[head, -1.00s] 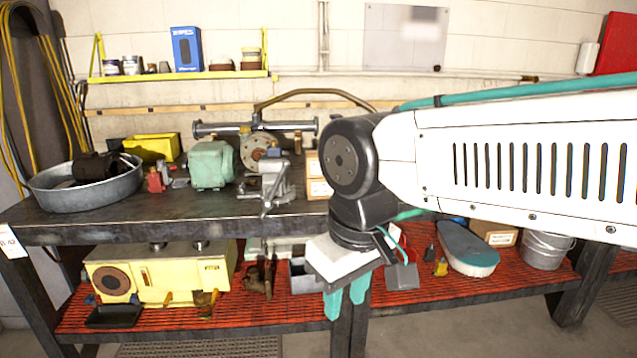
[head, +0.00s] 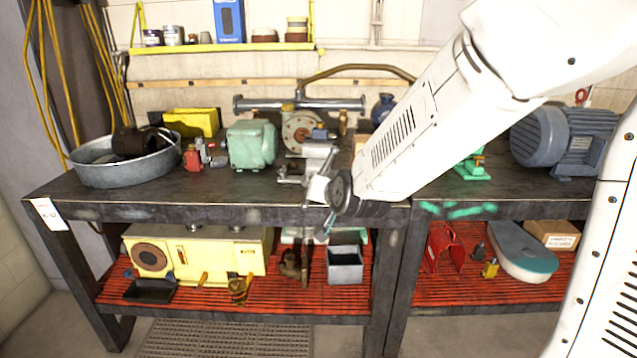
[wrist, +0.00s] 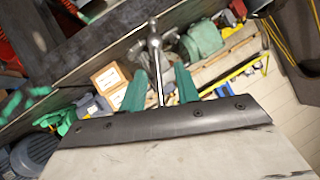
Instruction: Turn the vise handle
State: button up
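The grey vise (head: 319,151) is at the front edge of the bench, left of my arm in the head view. In the wrist view the vise (wrist: 167,37) is at top centre. Its thin metal handle (wrist: 159,72) runs down the picture between the two teal fingers of my gripper (wrist: 161,88). The fingers are apart, with a gap on both sides of the handle; I see no contact. In the head view my wrist is just in front of the vise and hides part of it; the fingers are mostly hidden there.
A green motor (head: 252,144) and a metal basin (head: 122,170) stand left of the vise on the bench. A large blue-grey motor (head: 566,138) stands at the right. Cardboard boxes (wrist: 107,79) are near my gripper. The lower red shelf (head: 340,299) holds yellow machinery (head: 198,254).

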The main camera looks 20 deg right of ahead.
aim_at(321, 174)
jog(key=w+d+f+m+t+h, duration=0.1)
jog(key=w, duration=0.3)
jog(key=w+f+m+t+h, duration=0.1)
jog(key=w+t, duration=0.1)
jog(key=w, duration=0.3)
jog(key=w+d+f+m+t+h, duration=0.1)
jog(key=w+f+t+h, duration=0.1)
jog(key=w, duration=0.3)
jog(key=shift+d+f, duration=0.1)
jog(key=shift+d, duration=0.25)
grip_shut()
